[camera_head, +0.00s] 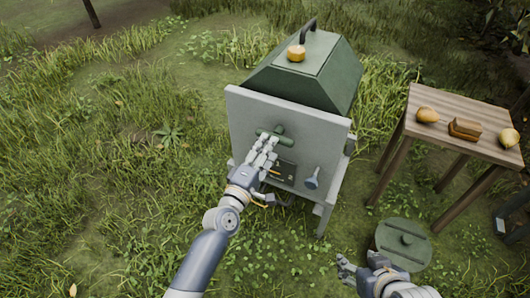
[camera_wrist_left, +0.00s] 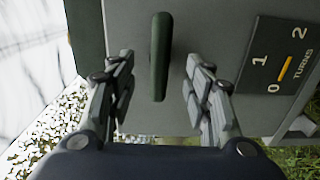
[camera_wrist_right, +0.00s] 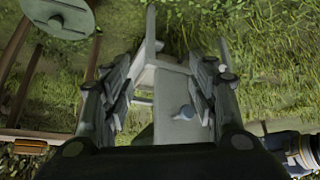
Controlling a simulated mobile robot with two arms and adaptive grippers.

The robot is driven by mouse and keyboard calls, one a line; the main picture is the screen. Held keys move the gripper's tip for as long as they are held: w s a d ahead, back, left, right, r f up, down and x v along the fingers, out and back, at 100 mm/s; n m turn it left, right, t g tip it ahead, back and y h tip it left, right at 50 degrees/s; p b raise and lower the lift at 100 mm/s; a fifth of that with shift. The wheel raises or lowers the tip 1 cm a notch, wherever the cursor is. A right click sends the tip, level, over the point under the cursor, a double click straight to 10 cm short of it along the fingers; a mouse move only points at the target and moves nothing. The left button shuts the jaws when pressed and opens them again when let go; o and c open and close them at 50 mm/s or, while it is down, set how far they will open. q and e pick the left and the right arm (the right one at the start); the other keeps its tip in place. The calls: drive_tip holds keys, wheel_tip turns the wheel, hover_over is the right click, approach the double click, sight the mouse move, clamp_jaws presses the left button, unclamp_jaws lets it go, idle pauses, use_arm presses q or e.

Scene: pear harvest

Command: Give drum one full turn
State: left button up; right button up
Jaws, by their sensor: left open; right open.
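The drum (camera_head: 312,62) is a dark green, many-sided body with a black handle on top, behind a grey front panel (camera_head: 245,110). A green crank bar (camera_head: 270,134) sticks out from the panel; in the left wrist view the bar (camera_wrist_left: 160,57) stands between the fingers. My left gripper (camera_head: 265,146) is open at the bar, one finger on each side, with visible gaps. A black TURNS dial (camera_wrist_left: 275,70) reads 0, 1, 2 and has an orange pointer by the 0 and 1; its exact reading is unclear. My right gripper (camera_head: 358,264) is open and empty, low at the right.
A yellow-orange fruit (camera_head: 296,53) sits on the drum. A blue-grey funnel-like part (camera_head: 312,178) is on the panel's lower right. A wooden table (camera_head: 450,98) with fruit and a brown block stands right. Grass surrounds everything.

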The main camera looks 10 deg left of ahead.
use_arm(q)
drive_tip(key=shift+b+x, duration=0.4)
drive_tip(key=shift+x, duration=2.4)
use_arm(e)
drive_tip(key=w, duration=0.1)
drive_tip(key=w+a+r+t, duration=0.1)
drive_tip(key=w+r+t, duration=0.1)
drive_tip(key=w, duration=0.1)
drive_tip(key=shift+a+r+y, duration=0.1)
drive_tip(key=shift+a+y, duration=0.05)
drive_tip(key=shift+y, duration=0.15)
use_arm(q)
clamp_jaws()
